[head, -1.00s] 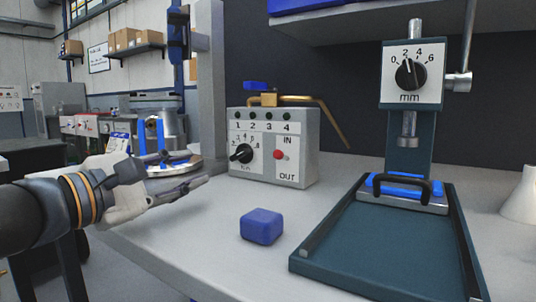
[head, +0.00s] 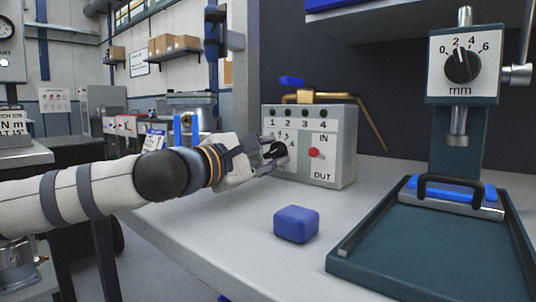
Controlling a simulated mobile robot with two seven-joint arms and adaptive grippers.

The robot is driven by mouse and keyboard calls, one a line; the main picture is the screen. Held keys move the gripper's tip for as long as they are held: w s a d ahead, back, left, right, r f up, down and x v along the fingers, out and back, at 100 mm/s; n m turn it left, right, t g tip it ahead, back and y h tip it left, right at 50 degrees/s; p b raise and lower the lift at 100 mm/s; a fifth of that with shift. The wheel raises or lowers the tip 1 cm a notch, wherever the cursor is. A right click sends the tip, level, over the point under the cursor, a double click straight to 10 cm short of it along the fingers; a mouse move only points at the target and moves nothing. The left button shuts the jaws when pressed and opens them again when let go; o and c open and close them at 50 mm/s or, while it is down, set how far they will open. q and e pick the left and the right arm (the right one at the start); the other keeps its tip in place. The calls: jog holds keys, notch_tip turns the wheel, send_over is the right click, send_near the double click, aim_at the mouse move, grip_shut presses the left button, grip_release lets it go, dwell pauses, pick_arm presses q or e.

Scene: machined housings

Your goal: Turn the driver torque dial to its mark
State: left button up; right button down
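A grey control box (head: 342,150) stands on the bench, with numbers 1 to 4 along its top. Its black dial knob (head: 280,149) is on the left of its face and partly covered; the dial's unit label and pointer cannot be read. My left gripper (head: 274,156) is at this knob, its fingers reaching over it from the left. Whether they touch or grip the knob cannot be told. Another black dial (head: 463,65), marked 0 to 6 and mm, is on the teal press (head: 459,125). My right gripper is not in view.
A red button (head: 315,153) sits between IN and OUT on the box. A blue block (head: 297,224) lies on the bench in front. A teal tray (head: 430,255) extends from the press. A brass pipe (head: 372,122) runs behind the box. A panel marked N m (head: 12,121) is cut off at left.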

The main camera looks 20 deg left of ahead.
pick_arm(q)
grip_shut()
jog(key=shift+n, duration=0.3)
jog(key=n, duration=0.3)
jog(key=shift+a, duration=0.1)
jog(key=n, duration=0.3)
jog(key=shift+w+a+n+b, duration=0.1)
jog(key=shift+a+n+b, duration=0.05)
jog(key=shift+n+b, duration=0.25)
jog(key=n+b, duration=0.1)
jog(key=n, duration=0.4)
jog(key=shift+w+a, duration=0.1)
jog(key=shift+a, duration=0.05)
jog(key=n+b, duration=0.1)
jog(key=n, duration=0.4)
jog(key=shift+a, duration=0.15)
jog(key=shift+n, duration=0.3)
